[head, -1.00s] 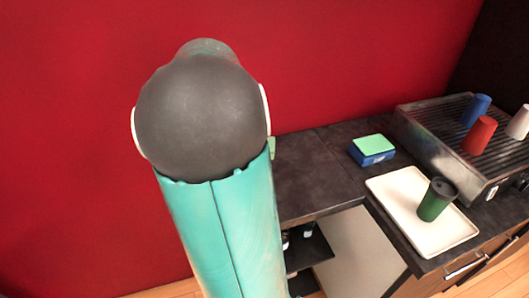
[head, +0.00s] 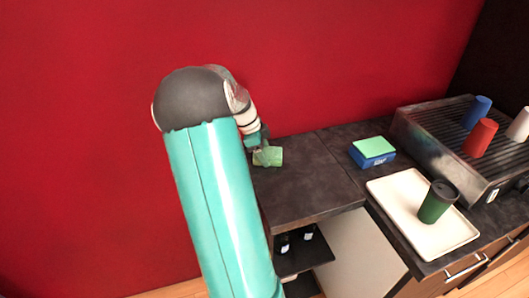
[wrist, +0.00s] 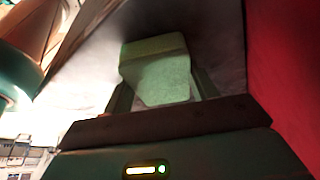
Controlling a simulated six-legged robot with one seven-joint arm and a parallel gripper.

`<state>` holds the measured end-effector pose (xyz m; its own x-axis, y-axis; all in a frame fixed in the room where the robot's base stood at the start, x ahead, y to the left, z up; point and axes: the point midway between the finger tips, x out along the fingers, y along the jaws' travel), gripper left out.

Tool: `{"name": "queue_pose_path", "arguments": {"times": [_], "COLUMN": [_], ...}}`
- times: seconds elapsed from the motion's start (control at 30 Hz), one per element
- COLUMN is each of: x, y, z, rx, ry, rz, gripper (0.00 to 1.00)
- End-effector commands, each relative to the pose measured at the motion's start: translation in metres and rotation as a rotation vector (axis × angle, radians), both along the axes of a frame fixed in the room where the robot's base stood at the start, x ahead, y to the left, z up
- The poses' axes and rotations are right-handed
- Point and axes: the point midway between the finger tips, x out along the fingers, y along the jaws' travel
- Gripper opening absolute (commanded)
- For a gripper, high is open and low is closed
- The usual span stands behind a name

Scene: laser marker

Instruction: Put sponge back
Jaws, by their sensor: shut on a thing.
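A green sponge (head: 268,156) is held at the left end of the dark counter in the head view. It also shows pale green between my fingers in the wrist view (wrist: 160,78). My gripper (head: 258,149) is shut on the sponge. I cannot tell whether the sponge touches the counter. A blue box with a green top (head: 373,152) sits on the counter to the right of the sponge, apart from it.
A white tray (head: 395,212) with a dark green cup (head: 436,203) lies right of the box. A metal machine (head: 420,128) with blue, red and white cups on top stands behind it. The dark counter (head: 305,180) is clear in the middle. A red wall rises behind.

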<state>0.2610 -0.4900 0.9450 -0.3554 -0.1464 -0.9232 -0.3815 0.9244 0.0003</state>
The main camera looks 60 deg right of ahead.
Motion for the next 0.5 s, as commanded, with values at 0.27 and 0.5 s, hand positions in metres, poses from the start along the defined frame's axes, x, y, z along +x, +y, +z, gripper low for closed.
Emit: {"name": "queue_pose_path", "arguments": {"times": [0.27, 0.5], "x": [0.0001, 0.0002], "y": [0.0001, 0.0000], "z": [-0.0017, -0.0028], "rx": [0.000, -0.001], "ry": [0.000, 0.000], "rz": [0.000, 0.000], "gripper": [0.29, 0.80]}}
